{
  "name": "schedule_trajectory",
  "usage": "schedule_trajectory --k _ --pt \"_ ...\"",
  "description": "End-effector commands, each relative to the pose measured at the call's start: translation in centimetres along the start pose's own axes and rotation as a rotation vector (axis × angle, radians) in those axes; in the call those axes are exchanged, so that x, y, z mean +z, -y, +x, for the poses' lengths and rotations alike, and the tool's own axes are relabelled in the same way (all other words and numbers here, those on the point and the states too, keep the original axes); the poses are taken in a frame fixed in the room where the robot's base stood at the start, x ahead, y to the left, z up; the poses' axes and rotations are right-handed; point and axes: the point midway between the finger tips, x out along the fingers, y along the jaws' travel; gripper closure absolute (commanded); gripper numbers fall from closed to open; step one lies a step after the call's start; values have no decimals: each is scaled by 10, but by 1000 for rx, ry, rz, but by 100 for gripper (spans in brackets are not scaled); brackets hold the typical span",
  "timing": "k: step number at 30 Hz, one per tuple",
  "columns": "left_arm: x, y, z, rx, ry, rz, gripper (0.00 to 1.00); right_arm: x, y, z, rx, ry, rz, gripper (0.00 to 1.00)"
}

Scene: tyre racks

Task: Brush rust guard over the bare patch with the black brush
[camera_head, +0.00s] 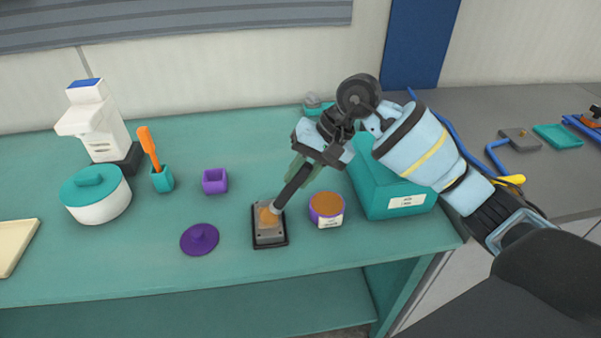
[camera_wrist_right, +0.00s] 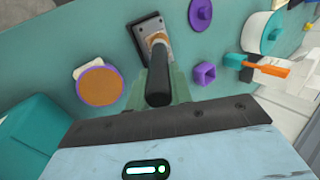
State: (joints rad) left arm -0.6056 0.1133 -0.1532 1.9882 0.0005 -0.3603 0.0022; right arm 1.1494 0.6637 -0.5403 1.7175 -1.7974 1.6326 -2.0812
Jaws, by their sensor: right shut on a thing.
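My right gripper (camera_head: 306,163) is shut on the black brush (camera_head: 292,187) and holds it tilted, head down. In the right wrist view the brush's dark handle (camera_wrist_right: 158,88) stands between green fingers. The brush's head is at a grey plate (camera_head: 270,239) with a dark rim, over an orange-brown patch (camera_head: 266,217). The head partly hides the patch, and I cannot tell bare metal from coating there. An open pot (camera_head: 328,208) with orange contents stands right of the plate; it also shows in the right wrist view (camera_wrist_right: 100,86). My left gripper is not in view.
A purple lid (camera_head: 199,239) lies left of the plate. Behind are a small purple box (camera_head: 215,181), a teal cup (camera_head: 162,180) with an orange-handled tool, and a white lidded pot (camera_head: 100,203). A teal box (camera_head: 385,190) stands close to the right, below my arm.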

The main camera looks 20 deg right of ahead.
Motion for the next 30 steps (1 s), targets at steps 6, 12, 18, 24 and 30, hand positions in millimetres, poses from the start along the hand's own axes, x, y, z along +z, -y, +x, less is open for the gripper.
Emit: schedule_trajectory --k 6,12,18,24,30 --pt "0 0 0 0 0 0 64 0 0 0 -1 0 0 100" --pt "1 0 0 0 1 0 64 0 0 0 -1 0 0 100" --pt "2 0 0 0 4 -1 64 0 0 1 0 0 0 100" --pt "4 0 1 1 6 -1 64 0 0 1 0 0 0 100" --pt "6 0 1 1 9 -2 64 0 0 1 0 0 0 100"
